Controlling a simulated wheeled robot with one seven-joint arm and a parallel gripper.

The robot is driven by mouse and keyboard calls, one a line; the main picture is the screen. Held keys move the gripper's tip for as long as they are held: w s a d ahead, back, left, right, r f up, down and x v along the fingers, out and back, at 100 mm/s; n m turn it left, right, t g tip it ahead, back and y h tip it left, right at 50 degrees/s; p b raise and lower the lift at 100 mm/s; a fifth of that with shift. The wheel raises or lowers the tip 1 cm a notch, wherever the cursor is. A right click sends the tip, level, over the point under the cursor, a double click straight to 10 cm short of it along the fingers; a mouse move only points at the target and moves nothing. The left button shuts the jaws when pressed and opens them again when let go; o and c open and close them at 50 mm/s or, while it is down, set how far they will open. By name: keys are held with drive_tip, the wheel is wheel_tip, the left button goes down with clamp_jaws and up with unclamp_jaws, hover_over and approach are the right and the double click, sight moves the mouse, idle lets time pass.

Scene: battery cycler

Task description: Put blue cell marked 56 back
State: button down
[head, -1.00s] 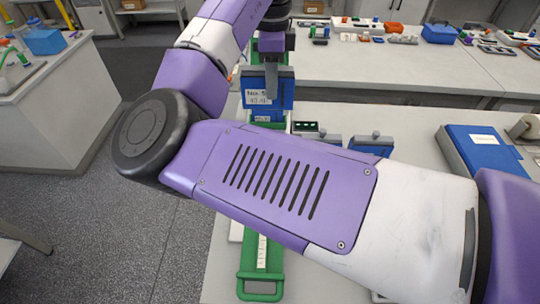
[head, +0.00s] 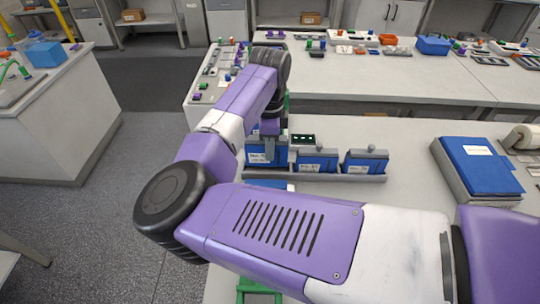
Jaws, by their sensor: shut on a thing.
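A blue cell (head: 262,156) with a white label is upright in my gripper (head: 269,142), which is shut on its grey top. The label is too small to read surely. The held cell is at the left end of a grey rack (head: 340,177); I cannot tell whether it rests in the rack or hangs just above it. Two more blue cells, a middle one (head: 317,160) and a right one (head: 364,162), stand in the rack to its right. My arm hides part of the area in front.
A small dark device with green lights (head: 303,140) stands behind the rack. A green tray handle (head: 258,290) and a blue-and-white piece (head: 268,185) show around my arm. A large blue-topped box (head: 478,165) is at right. Bare table lies between rack and box.

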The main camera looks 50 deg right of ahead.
drive_tip(key=shift+f, duration=1.95)
drive_tip(key=shift+f, duration=0.1)
drive_tip(key=c, duration=1.2)
unclamp_jaws()
drive_tip(key=shift+f, duration=0.1)
drive_tip(key=shift+o, duration=0.2)
wheel_tip(320, 180, up, 12)
drive_tip(key=shift+r+b, duration=0.2)
drive_tip(key=shift+b, duration=0.7)
